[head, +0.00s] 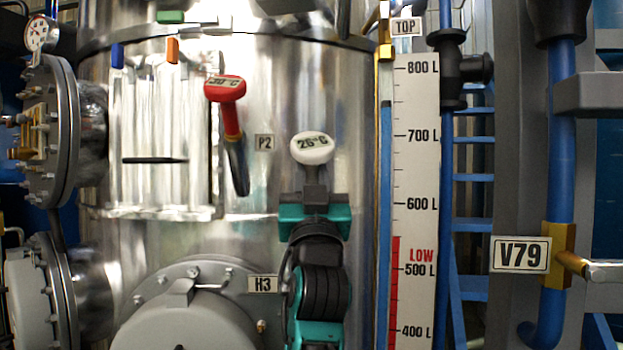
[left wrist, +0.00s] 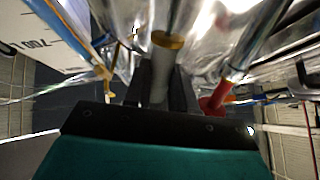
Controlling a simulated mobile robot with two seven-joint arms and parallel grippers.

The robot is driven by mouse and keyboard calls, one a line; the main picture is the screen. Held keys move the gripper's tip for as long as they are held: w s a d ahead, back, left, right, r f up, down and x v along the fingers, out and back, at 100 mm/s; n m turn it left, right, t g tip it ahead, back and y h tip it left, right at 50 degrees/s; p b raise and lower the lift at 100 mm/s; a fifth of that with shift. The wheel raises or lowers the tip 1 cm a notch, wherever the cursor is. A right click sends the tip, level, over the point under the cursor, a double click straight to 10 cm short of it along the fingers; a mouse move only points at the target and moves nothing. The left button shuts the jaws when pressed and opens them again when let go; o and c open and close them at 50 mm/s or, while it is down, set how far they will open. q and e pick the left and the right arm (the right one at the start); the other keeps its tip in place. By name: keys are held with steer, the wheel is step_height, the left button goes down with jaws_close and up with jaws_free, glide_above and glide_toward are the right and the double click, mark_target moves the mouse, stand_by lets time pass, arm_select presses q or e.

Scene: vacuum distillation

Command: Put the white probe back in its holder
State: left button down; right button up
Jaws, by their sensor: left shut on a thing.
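The white probe (head: 312,148) has a round white head with a display that reads about 26°C. My left gripper (head: 315,192) is shut on it just below the head, in front of the steel vessel. In the left wrist view the probe's pale shaft (left wrist: 159,88) lies between the dark fingers (left wrist: 160,85). A metal tube with a gold-brown rim (left wrist: 168,40) lies just beyond it; whether the two touch I cannot tell. In the head view the probe's lower end and any holder behind it are hidden by my gripper. My right gripper is not in view.
A red probe (head: 226,90) stands tilted in a dark sleeve (head: 238,168), left of the white one. It also shows close by in the left wrist view (left wrist: 213,97). A level scale (head: 416,170) is to the right. A grey flanged hatch (head: 185,322) lies lower left.

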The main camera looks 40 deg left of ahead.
mark_target(314, 159)
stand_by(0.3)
arm_select(q)
steer(key=shift+s+d+r+p, duration=0.35)
steer(key=shift+r+p, duration=0.2)
steer(key=shift+r, duration=0.1)
steer(key=shift+s+d+r+p, duration=0.4)
steer(key=shift+r+p, duration=0.1)
steer(key=shift+r, duration=0.1)
steer(key=shift+s+d+r+p, duration=0.35)
steer(key=shift+r+p, duration=0.2)
steer(key=shift+r, duration=0.1)
steer(key=shift+s+d, duration=0.1)
steer(key=shift+d, duration=0.05)
steer(key=shift+s+d+f+b, duration=0.25)
steer(key=shift+s+d+b, duration=0.05)
steer(key=shift+s+d, duration=0.45)
steer(key=shift+s+d+f+b, duration=0.3)
steer(key=shift+s+d, duration=0.4)
steer(key=shift+s+d+f+b, duration=0.25)
steer(key=shift+s+d+b, duration=0.05)
steer(key=shift+s+d, duration=0.45)
steer(key=shift+w, duration=0.1)
